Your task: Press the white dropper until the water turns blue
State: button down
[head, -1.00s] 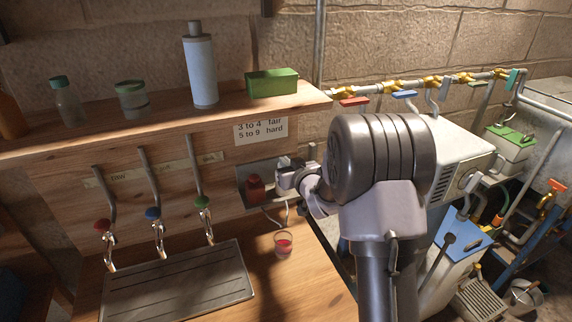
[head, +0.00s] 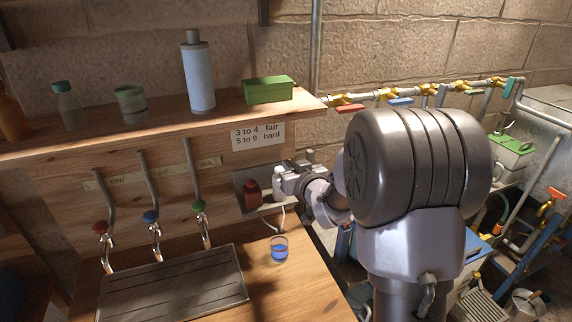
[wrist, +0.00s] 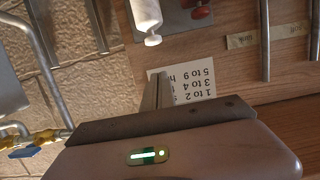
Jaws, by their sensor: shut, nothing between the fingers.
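The small glass (head: 279,250) stands on the wooden counter below the dropper bracket, and the liquid in it is blue. The white dropper (wrist: 145,14) shows at the top of the wrist view, on a grey metal plate (wrist: 180,22) beside a red dropper (wrist: 201,12). In the head view the red dropper (head: 252,192) is clear, but my gripper seems to hide the white one. My gripper (head: 279,171) is shut and empty in front of the panel. In the wrist view its closed fingers (wrist: 163,76) point toward the printed card, and the dropper appears beyond their tips; contact cannot be told.
The card (head: 258,136) is on the panel under a shelf with bottles and a green box (head: 268,90). Three taps stand left above a drain tray (head: 175,285). Pipes with coloured valves (head: 400,101) run along the wall at right. The counter around the glass is clear.

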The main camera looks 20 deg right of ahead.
jog(key=v, duration=0.4)
jog(key=shift+r, duration=0.1)
dwell(0.5)
